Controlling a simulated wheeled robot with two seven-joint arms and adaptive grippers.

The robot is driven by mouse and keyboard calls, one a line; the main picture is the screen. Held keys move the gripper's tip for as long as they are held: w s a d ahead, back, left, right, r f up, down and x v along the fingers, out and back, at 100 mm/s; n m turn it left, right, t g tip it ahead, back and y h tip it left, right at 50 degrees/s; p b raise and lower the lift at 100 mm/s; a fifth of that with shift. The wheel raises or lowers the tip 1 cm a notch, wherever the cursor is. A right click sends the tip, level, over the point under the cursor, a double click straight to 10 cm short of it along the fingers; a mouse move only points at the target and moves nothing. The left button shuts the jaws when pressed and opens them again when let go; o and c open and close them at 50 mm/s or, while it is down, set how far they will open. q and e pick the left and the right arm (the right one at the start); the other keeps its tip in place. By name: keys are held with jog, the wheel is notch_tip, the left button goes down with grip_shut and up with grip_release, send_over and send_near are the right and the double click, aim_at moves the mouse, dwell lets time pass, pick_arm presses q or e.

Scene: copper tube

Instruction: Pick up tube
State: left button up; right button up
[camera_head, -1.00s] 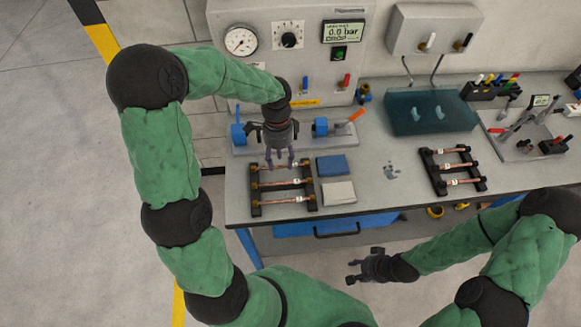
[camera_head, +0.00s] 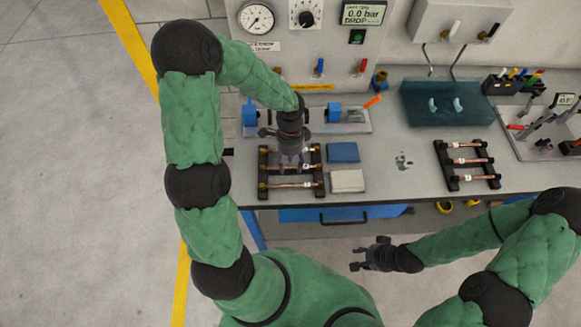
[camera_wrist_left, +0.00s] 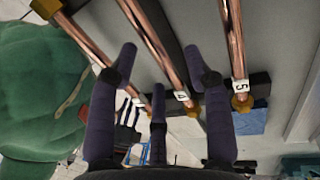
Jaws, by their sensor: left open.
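A black rack (camera_head: 321,192) on the bench's left part holds copper tubes with brass ends. A tube labelled 4 (camera_wrist_left: 150,38) and a tube labelled 5 (camera_wrist_left: 235,45) show in the left wrist view, with another tube (camera_wrist_left: 88,42) to their left. My left gripper (camera_head: 292,167) is open and empty, pointing down over the rack. In the left wrist view its spread fingers (camera_wrist_left: 160,85) straddle the line of tube 4; whether they touch it I cannot tell. The gripper hides part of the upper tubes in the head view. My right gripper (camera_head: 357,257) hangs open and empty before the bench.
A blue block (camera_head: 343,152) and a pale block (camera_head: 347,181) lie close right of the rack. A blue-clamped fixture (camera_head: 350,118) stands behind it. A second tube rack (camera_head: 466,164) is at right. The bench (camera_head: 400,177) between is mostly clear.

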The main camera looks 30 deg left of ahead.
pick_arm(q)
jog(key=shift+f, duration=0.35)
jog(key=shift+s, duration=0.1)
jog(key=shift+c, duration=0.3)
grip_shut()
jog(key=shift+r, duration=0.1)
